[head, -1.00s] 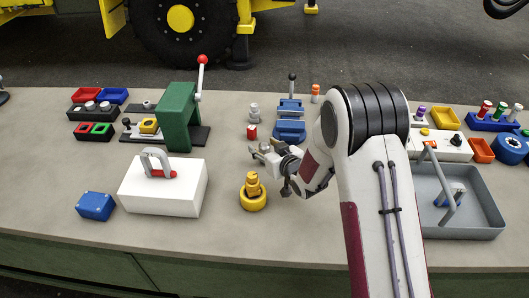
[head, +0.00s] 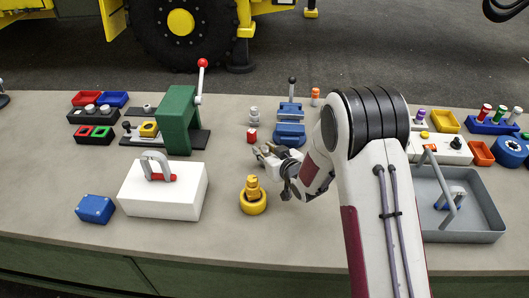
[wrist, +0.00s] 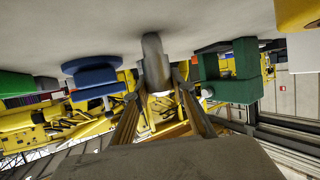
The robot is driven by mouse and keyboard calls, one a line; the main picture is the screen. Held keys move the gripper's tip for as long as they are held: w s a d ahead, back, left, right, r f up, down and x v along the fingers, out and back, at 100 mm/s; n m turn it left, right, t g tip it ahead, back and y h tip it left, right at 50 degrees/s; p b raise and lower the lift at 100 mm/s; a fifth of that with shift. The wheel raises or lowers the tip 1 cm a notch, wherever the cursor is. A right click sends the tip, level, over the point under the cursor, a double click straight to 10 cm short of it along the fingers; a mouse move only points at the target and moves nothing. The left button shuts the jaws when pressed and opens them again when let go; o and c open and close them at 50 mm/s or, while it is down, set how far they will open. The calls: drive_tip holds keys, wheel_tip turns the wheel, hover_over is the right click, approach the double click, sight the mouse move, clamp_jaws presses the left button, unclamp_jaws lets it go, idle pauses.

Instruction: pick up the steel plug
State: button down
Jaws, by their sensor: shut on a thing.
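The steel plug is a plain grey cylinder (wrist: 155,62) in the middle of the wrist view, where the scene appears upside down. My gripper (wrist: 155,88) has one finger on each side of the plug and is shut on it. Whether the plug's end touches the bench cannot be told. In the head view my gripper (head: 263,158) is low over the middle of the bench, left of my forearm. The plug is too small there to make out clearly between the fingers.
A yellow stepped part (head: 253,198) stands close in front of my gripper. A red cylinder (head: 252,135) and a blue vise (head: 290,125) are behind it. A white block (head: 165,195) and green press (head: 183,122) lie left; a grey tray (head: 475,234) lies right.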

drive_tip(key=shift+r, duration=0.15)
drive_tip(key=shift+r, duration=4.85)
